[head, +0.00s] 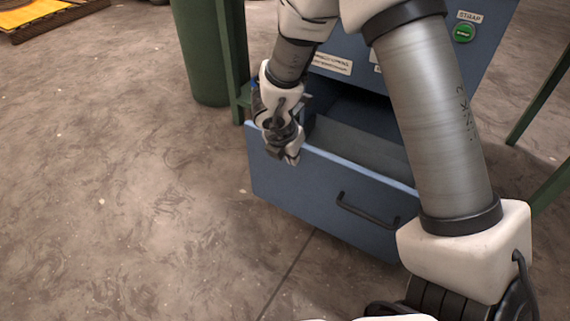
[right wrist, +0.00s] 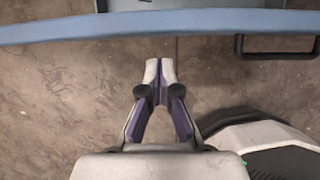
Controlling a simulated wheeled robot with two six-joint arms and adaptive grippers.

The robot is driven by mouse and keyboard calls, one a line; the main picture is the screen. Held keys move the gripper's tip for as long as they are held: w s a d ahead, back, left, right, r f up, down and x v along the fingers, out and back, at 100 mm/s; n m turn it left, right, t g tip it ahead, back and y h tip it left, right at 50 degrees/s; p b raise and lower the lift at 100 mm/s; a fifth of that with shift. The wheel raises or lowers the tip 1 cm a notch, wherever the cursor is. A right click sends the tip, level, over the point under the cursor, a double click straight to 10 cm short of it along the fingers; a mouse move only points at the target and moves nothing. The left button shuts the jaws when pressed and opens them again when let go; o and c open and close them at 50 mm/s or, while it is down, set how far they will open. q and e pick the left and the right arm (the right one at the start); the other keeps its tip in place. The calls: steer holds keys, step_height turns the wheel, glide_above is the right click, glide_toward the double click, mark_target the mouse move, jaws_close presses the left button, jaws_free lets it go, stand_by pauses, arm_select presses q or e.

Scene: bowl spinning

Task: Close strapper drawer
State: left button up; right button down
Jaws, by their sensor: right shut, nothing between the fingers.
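The blue strapper drawer (head: 300,185) is pulled out of the blue machine (head: 490,45), and its inside shows as an open space. A black bar handle (head: 366,210) is on its front; the handle also shows at the top right of the right wrist view (right wrist: 275,54). My right gripper (head: 286,155) is shut and empty by the left part of the drawer's front top edge. In the right wrist view, its closed fingertips (right wrist: 160,64) point toward the drawer's rim (right wrist: 200,21), with floor showing between them. I cannot tell contact from the head view. My left gripper is out of view.
A green round bin or column (head: 200,50) and a green frame leg (head: 238,60) stand left of the machine. Green bars (head: 540,95) are at the right. A green button (head: 463,33) is on the machine. The floor (head: 130,190) at the left is clear.

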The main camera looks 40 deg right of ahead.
steer(key=shift+w+d+r, duration=0.1)
steer(key=shift+w+d, duration=0.1)
steer(key=shift+d, duration=0.35)
steer(key=shift+w+d+r, duration=0.1)
steer(key=shift+w+d, duration=0.05)
steer(key=shift+d, duration=0.35)
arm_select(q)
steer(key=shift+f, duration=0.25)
arm_select(e)
steer(key=shift+d, duration=0.15)
